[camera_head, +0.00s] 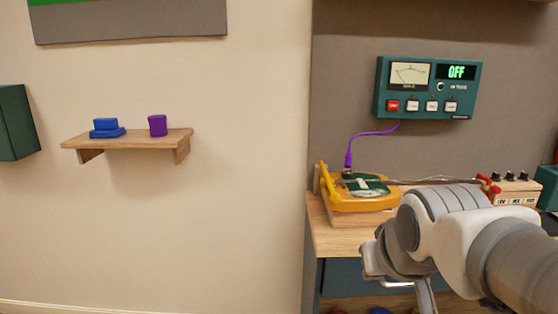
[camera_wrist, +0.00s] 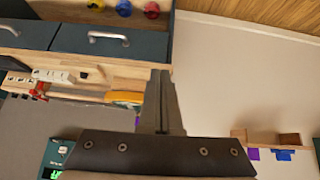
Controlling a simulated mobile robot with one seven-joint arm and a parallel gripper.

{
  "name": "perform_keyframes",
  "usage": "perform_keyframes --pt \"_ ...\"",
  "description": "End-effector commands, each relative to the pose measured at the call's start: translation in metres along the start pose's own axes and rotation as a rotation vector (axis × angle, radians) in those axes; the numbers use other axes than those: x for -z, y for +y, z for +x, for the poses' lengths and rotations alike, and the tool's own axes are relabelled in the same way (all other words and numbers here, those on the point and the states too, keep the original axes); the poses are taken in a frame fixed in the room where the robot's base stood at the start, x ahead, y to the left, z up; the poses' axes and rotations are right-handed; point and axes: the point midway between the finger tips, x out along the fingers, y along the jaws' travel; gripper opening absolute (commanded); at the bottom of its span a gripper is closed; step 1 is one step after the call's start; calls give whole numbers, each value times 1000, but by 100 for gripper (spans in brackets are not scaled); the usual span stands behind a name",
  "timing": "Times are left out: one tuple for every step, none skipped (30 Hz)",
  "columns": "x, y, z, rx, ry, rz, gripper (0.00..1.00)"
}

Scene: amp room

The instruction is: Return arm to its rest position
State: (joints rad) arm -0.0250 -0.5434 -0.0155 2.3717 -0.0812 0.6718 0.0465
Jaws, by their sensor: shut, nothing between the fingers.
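My arm (camera_head: 450,240) reaches in from the lower right in the head view, its bent wrist in front of the wooden workbench. In the wrist view my gripper (camera_wrist: 160,75) has its two fingers pressed together, with nothing between them. The fingertips lie against a view of drawer fronts and pale wall, touching nothing that I can make out. The wrist view is turned over, with the bench drawers (camera_wrist: 105,40) at the top left. In the head view the gripper's tip is largely hidden behind the arm or cut off below.
A yellow device (camera_head: 365,202) with a purple cable stands on the workbench (camera_head: 340,240). A green meter panel (camera_head: 428,88) reading OFF hangs above. A control box with knobs (camera_head: 513,190) is at the right. A wooden shelf (camera_head: 128,140) holds blue and purple blocks. Wall between is clear.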

Motion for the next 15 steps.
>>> perform_keyframes --pt "-19 -1 -8 6 -25 6 0" --pt "-30 -2 -12 10 -44 9 0" --pt "-44 -4 -17 16 -69 12 0" --pt "-55 -5 -20 20 -86 13 0" --pt "-65 -6 -23 25 -102 15 0" --pt "-78 -8 -27 32 -126 19 0" --pt "-88 -9 -30 37 -142 20 0" --pt "-92 -10 -35 40 -155 20 0" --pt "-78 -8 -48 39 -154 19 0" --pt "-74 -8 -53 39 -154 19 0" --pt "-70 -8 -58 39 -154 19 0" --pt "-65 -8 -64 39 -154 19 0" --pt "-60 -7 -70 39 -154 19 0" --pt "-56 -7 -75 39 -153 19 0" --pt "-50 -6 -82 39 -153 19 0"
